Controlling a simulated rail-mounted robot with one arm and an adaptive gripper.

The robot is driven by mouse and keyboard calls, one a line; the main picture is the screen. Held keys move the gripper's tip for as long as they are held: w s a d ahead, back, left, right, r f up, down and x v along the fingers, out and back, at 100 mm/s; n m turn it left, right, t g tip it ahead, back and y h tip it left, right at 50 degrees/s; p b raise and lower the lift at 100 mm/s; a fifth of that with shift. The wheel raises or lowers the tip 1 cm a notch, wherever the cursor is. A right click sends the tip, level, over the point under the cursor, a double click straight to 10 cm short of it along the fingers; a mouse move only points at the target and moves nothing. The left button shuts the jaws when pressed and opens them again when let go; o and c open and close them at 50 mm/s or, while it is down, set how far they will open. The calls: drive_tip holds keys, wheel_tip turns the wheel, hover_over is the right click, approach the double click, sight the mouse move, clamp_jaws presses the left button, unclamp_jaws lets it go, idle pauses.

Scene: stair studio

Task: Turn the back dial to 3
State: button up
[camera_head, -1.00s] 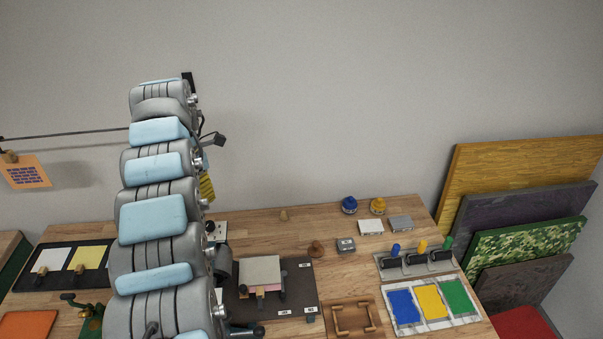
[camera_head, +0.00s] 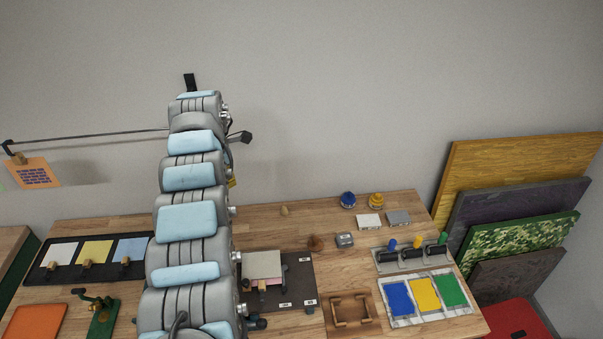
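I cannot make out a dial for certain. A dark board (camera_head: 302,268) with small white labels lies in the middle of the bench, partly behind my arm. It carries a pale block (camera_head: 264,264) and small dark posts too small to read. The bench area directly behind my arm is hidden, including where a small pale plate with dark spots showed before. My arm rises upright in front of the bench. My gripper cannot be made out, so its place relative to any dial does not show.
A wooden frame (camera_head: 372,323), blue, yellow and green pads (camera_head: 426,294) and handled tools (camera_head: 412,256) lie right of the board. Blue (camera_head: 347,200) and yellow (camera_head: 376,200) pots stand behind. Left are a pad tray (camera_head: 62,277), a green device (camera_head: 102,318) and a hanging orange card (camera_head: 36,173).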

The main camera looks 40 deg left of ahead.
drive_tip(key=w+d+f+m+t+y, duration=0.1)
drive_tip(key=w+d+f+m+t, duration=0.1)
drive_tip(key=w, duration=0.5)
drive_tip(key=w+d+f+m+t+y, duration=0.2)
drive_tip(key=w+d+f+m+t, duration=0.1)
drive_tip(key=w, duration=0.5)
drive_tip(key=w+d+f+m+t+y, duration=0.1)
drive_tip(key=w+d+f+m+t, duration=0.2)
drive_tip(key=w, duration=0.5)
drive_tip(key=shift+d+f+m+y, duration=0.4)
drive_tip(key=shift+d+f+m, duration=0.2)
drive_tip(key=shift+f+m, duration=0.6)
drive_tip(key=shift+w, duration=0.1)
